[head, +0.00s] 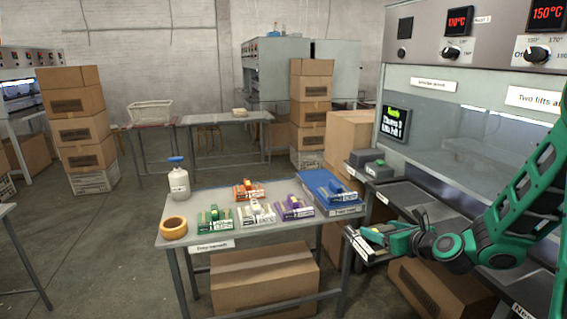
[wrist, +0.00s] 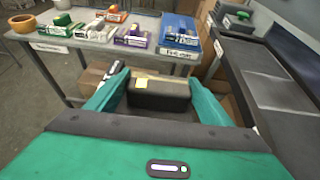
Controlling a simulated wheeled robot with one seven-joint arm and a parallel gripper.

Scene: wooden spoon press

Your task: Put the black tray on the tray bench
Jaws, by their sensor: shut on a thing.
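My gripper (head: 374,234) is shut on a black tray. The held tray (wrist: 160,92) is a dark box shape with a yellow label, clasped between both green fingers in the wrist view. In the head view my gripper mostly hides it. The grey bench (head: 185,232) stands to the left of my gripper, with a white label on its front edge too small to read surely. My gripper holds the tray beyond the bench's right end, apart from the bench top.
On the bench are a blue tray (head: 326,186), green, white, purple and orange boxes, a tape roll (head: 173,228) and a white bottle (head: 179,182). The press (head: 450,130) stands at right. A carton (head: 262,278) sits under the bench.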

